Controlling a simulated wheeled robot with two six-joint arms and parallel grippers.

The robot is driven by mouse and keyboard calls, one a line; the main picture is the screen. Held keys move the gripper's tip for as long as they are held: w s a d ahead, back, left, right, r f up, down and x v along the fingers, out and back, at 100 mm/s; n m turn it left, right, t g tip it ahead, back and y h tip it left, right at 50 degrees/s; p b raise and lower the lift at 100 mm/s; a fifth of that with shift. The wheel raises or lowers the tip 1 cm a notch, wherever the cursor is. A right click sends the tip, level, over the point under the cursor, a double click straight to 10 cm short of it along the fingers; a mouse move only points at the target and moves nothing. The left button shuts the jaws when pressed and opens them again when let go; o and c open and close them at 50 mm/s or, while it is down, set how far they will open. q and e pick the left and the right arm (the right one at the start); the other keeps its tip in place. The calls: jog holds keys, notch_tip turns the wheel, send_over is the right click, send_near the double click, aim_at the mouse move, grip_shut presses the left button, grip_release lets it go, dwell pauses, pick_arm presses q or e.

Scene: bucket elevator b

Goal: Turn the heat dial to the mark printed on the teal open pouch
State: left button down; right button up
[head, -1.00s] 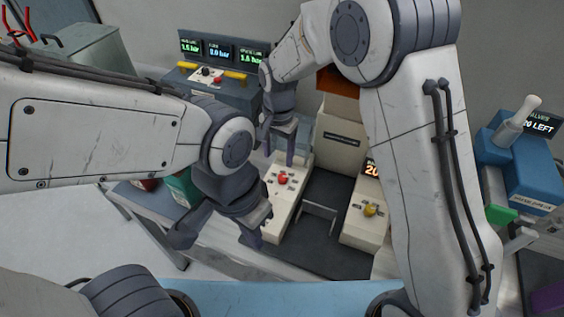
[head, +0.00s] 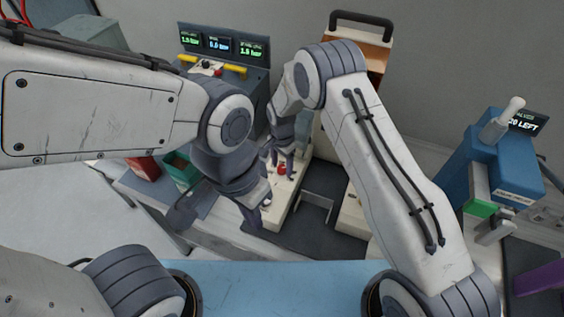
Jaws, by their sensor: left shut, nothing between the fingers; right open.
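A teal open container (head: 179,172), seemingly the pouch, sits on the left, partly behind my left arm. Any mark on it is too small to read. A red knob (head: 282,169) stands on a cream panel (head: 290,197) near the centre. I cannot tell whether it is the heat dial. My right gripper (head: 282,173) is open and points down at the red knob, its fingers close around it; contact is unclear. My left gripper (head: 220,215) is shut and empty, lower and to the left, in front of the panel's near left side.
A blue console (head: 233,91) with several lit readouts and yellow bars stands at the back. A tall cream and brown box (head: 366,55) with a dark handle stands behind my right arm. A blue unit (head: 474,163) with a pale lever is at the right, above a green block (head: 480,209).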

jog(key=shift+f, duration=0.25)
grip_shut()
